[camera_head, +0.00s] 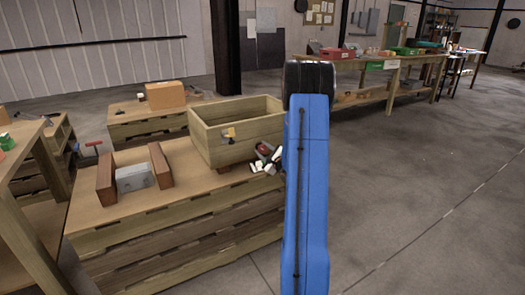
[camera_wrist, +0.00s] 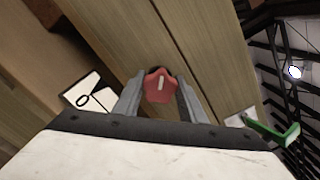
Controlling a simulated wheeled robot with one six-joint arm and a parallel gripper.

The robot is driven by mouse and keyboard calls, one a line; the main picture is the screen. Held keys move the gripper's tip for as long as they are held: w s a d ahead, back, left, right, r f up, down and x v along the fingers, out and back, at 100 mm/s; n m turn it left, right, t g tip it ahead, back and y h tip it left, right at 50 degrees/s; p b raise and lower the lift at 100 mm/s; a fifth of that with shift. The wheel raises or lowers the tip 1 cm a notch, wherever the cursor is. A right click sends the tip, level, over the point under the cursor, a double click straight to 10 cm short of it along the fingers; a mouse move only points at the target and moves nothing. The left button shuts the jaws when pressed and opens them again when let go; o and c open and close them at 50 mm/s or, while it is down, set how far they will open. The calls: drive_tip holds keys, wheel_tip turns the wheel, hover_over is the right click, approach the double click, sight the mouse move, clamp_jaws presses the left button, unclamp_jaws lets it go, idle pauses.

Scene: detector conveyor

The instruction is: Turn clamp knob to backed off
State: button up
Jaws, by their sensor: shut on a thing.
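The clamp knob (camera_wrist: 153,88) is red and lobed, with a short white mark on its face, on the side of a wooden box. In the wrist view the mark runs nearly up and down. The fingers of my gripper (camera_wrist: 160,92) stand on both sides of the knob and are shut on it. In the head view my gripper (camera_head: 267,158) is at the right end of the box's front, and little of the knob shows. A white label (camera_wrist: 88,95) with a black drawing is left of the knob in the wrist view.
The open wooden box (camera_head: 237,150) stands on a pallet-like bench (camera_head: 170,225). Two brown blocks (camera_head: 106,178) flank a grey block (camera_head: 135,178) to its left. A green part (camera_wrist: 272,132) shows at the right in the wrist view. The floor at right is clear.

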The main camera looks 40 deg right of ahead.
drive_tip(key=n, duration=0.6)
drive_tip(key=shift+f, duration=0.15)
drive_tip(key=n, duration=0.5)
drive_tip(key=shift+f+n, duration=0.1)
drive_tip(key=shift+n, duration=0.3)
drive_tip(key=n, duration=1)
drive_tip(key=shift+f+n, duration=0.1)
drive_tip(key=shift+n, duration=0.3)
drive_tip(key=n, duration=0.5)
drive_tip(key=shift+s+d+n, duration=0.1)
drive_tip(key=shift+n, duration=0.2)
drive_tip(key=n, duration=1)
drive_tip(key=shift+d+n, duration=0.1)
drive_tip(key=shift+n, duration=0.3)
drive_tip(key=n, duration=0.5)
